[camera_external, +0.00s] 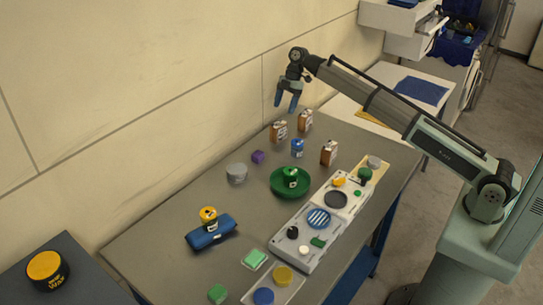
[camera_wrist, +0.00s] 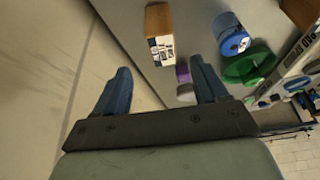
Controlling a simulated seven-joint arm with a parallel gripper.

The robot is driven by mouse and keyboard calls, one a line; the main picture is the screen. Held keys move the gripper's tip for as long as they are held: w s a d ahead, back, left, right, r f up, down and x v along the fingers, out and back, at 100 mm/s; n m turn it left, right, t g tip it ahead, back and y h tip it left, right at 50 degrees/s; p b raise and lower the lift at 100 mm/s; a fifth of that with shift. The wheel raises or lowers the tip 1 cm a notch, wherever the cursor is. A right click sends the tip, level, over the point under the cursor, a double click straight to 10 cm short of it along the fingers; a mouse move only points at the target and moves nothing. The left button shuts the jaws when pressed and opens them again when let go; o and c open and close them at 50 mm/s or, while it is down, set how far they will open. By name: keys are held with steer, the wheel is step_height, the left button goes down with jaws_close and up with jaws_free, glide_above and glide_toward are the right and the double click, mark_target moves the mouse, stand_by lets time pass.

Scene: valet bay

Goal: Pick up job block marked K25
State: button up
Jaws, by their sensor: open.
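Three brown blocks with white printed labels stand at the far end of the grey table: a left one (camera_external: 278,131), a back one (camera_external: 305,119) and a right one (camera_external: 328,153). Their markings are too small to read, so I cannot tell which is K25. My gripper (camera_external: 286,101) is open and empty, above the table's far end near the wall, higher than the blocks. In the wrist view, one labelled brown block (camera_wrist: 158,38) lies beyond the open fingers (camera_wrist: 160,72), apart from them. Part of another brown block (camera_wrist: 302,12) shows at the upper right edge.
A blue labelled cylinder (camera_external: 297,148), purple cube (camera_external: 258,157) and grey cylinder (camera_external: 236,174) stand near the blocks. A green dish (camera_external: 278,188) holds a green item. A white panel (camera_external: 295,249) runs along the right. A yellow-topped item (camera_external: 208,214) sits on a blue pad (camera_external: 212,234).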

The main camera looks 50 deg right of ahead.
mark_target(279, 123)
steer(key=x, duration=0.7)
steer(key=shift+f, duration=0.1)
steer(key=shift+x, duration=2.6)
steer(key=shift+s, duration=0.15)
steer(key=shift+c, duration=0.4)
steer(key=c, duration=1)
steer(key=shift+c, duration=0.2)
